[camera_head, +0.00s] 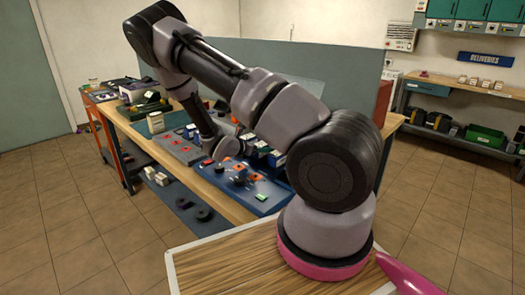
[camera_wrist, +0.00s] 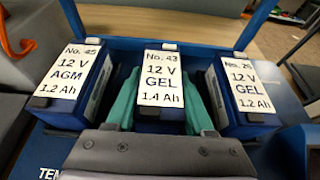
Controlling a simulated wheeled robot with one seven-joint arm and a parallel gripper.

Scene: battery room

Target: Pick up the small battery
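Three small batteries with white labels stand in a row in a blue tray (camera_wrist: 150,43) in the wrist view. The left battery (camera_wrist: 70,75) reads No. 45, 12 V AGM 1.2 Ah. The middle battery (camera_wrist: 162,75) reads No. 43, 12 V GEL 1.4 Ah. The right battery (camera_wrist: 245,85) reads 12 V GEL 1.2 Ah; its number is unclear. My gripper (camera_wrist: 160,97) has its teal fingers on either side of the middle battery. I see no clear gap, but cannot tell whether they press on it. In the head view, my arm largely hides the gripper.
A long wooden workbench (camera_head: 218,206) carries several trays and small parts, with a grey panel (camera_head: 330,70) behind it. More dark parts (camera_head: 185,205) lie on its lower shelf. A shelf unit (camera_head: 470,87) stands at the right under a DELIVERIES sign (camera_head: 485,59).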

